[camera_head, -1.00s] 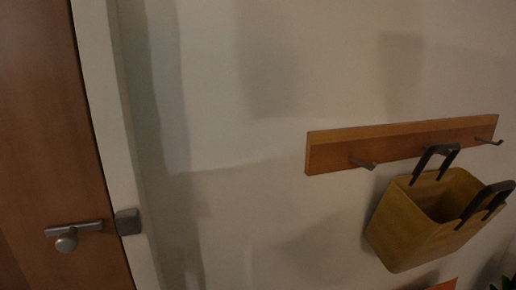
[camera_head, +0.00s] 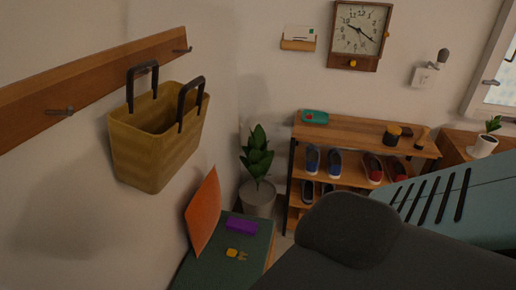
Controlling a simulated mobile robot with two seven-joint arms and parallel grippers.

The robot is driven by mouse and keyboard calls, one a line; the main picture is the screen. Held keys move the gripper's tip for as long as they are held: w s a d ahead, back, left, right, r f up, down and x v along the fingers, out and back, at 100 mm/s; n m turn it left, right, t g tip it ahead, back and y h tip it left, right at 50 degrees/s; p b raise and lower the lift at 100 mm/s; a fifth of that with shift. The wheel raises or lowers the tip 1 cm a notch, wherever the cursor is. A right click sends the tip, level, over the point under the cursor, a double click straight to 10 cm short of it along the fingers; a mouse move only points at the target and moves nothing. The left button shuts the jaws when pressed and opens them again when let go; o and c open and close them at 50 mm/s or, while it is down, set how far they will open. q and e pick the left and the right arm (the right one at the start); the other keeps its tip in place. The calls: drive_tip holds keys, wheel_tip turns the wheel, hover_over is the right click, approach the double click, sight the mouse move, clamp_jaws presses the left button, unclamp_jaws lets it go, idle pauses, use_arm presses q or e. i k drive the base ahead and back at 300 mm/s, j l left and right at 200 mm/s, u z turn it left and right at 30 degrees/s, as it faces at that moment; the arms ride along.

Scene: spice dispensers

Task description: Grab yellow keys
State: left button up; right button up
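Small yellow keys (camera_head: 237,254) lie on the dark green top of a low bench (camera_head: 205,262) at the bottom centre-left of the head view. They look like a yellow tag with a small key piece beside it. A purple flat item (camera_head: 241,226) lies just behind them on the same top. Neither of my grippers shows in the view, so nothing can be seen touching the keys.
An orange panel (camera_head: 204,213) leans on the wall behind the bench. A yellow basket (camera_head: 160,145) hangs from a wooden hook rail (camera_head: 50,88). A potted plant (camera_head: 257,165) and shoe rack (camera_head: 365,140) stand beyond. Large grey and teal shapes block the lower right.

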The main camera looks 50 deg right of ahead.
sight(231, 253)
drive_tip(key=z, duration=1.25)
drive_tip(key=l+u, duration=0.4)
drive_tip(key=l, duration=0.55)
drive_tip(key=i+l+u, duration=0.55)
drive_tip(key=l, duration=0.25)
drive_tip(key=i+l+u, duration=0.15)
drive_tip(key=i+j, duration=0.05)
